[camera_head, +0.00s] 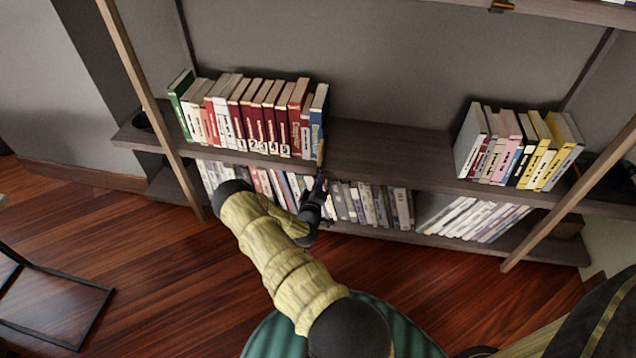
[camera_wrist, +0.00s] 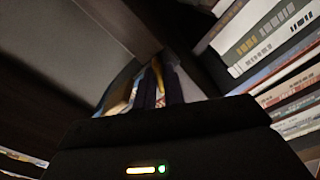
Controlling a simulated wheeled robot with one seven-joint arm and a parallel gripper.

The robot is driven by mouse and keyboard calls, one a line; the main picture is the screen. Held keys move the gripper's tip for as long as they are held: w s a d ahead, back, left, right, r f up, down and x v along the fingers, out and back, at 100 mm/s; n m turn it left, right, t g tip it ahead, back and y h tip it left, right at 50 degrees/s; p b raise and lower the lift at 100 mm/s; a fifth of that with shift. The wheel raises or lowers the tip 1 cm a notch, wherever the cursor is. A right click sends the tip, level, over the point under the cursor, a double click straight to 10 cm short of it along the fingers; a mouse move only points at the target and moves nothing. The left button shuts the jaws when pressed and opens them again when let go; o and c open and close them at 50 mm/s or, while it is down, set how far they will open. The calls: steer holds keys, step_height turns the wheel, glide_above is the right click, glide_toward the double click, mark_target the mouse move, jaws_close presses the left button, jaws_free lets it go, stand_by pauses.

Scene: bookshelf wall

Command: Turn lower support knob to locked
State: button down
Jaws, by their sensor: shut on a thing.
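The lower support knob (camera_head: 320,150) is a small orange-yellow piece at the front edge of the middle shelf, just right of the upper row of books. My gripper (camera_head: 319,178) reaches up to it from below, in front of the shelf edge. In the wrist view, my gripper's fingers (camera_wrist: 160,88) are close together, with the yellow knob (camera_wrist: 157,74) between their tips. The fingers are shut on it and hide part of it. The wrist view is dark, so the knob's exact angle cannot be told.
The middle shelf (camera_head: 385,150) bears a left book row (camera_head: 255,115) and a right book group (camera_head: 520,150). More books (camera_head: 370,203) stand on the lower shelf behind my arm. Another orange-yellow knob (camera_head: 502,6) is on the top shelf. Slanted wooden posts (camera_head: 150,100) stand in front.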

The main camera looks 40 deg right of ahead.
steer(key=m+p, duration=0.2)
steer(key=m, duration=1)
steer(key=shift+f+p, duration=0.1)
steer(key=shift+p, duration=0.2)
steer(key=shift+a+m, duration=0.1)
steer(key=shift+m, duration=0.2)
steer(key=c, duration=1.5)
jaws_free()
steer(key=shift+s, duration=0.1)
steer(key=p+v, duration=0.3)
steer(key=v, duration=1.4)
steer(key=shift+a, duration=0.15)
